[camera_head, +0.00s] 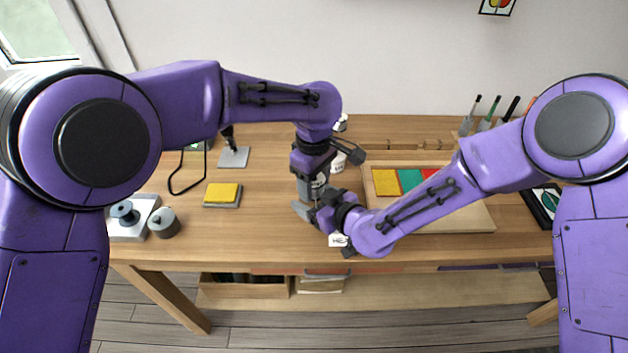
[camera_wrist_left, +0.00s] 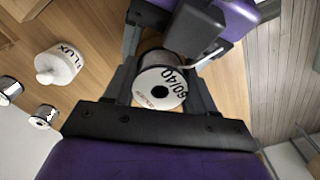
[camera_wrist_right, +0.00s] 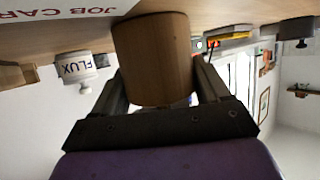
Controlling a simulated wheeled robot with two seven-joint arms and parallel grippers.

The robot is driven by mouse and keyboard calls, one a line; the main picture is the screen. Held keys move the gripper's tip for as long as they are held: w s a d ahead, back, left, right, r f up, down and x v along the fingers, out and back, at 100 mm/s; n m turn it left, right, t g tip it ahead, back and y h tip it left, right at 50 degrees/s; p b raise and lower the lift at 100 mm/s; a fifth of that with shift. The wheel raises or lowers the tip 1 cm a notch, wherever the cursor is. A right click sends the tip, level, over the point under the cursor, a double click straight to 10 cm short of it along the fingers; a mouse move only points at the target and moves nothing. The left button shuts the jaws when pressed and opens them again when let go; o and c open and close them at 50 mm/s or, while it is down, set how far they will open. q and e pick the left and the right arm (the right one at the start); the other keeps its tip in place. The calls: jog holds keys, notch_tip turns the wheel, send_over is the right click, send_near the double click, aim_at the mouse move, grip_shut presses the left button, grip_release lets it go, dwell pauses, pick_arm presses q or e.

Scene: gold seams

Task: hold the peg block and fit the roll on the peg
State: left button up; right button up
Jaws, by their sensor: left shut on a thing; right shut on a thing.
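My left gripper (camera_head: 312,182) is shut on a roll, a spool with a white end face marked 60/40 (camera_wrist_left: 160,88) and a dark hole in its middle. The roll also shows in the head view (camera_head: 319,182), partly covered by my arms. My right gripper (camera_head: 314,214) is shut on a brown wooden piece (camera_wrist_right: 153,58), which looks like the peg block. The two grippers are close together over the middle of the table, the left one farther back. The peg cannot be made out, and I cannot tell whether roll and block touch.
A white FLUX jar (camera_head: 338,162) stands just behind the grippers; it also shows in the right wrist view (camera_wrist_right: 75,68). A wooden board (camera_head: 460,214) with coloured squares lies to the right. A yellow pad (camera_head: 222,194) and a grey cylinder (camera_head: 163,223) lie left.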

aim_at(314, 182)
pick_arm(q)
jog(key=o, duration=1.8)
jog(key=shift+f, duration=0.1)
jog(key=shift+r, duration=3.55)
grip_shut()
jog(key=shift+f, duration=0.4)
jog(key=shift+f, duration=1.4)
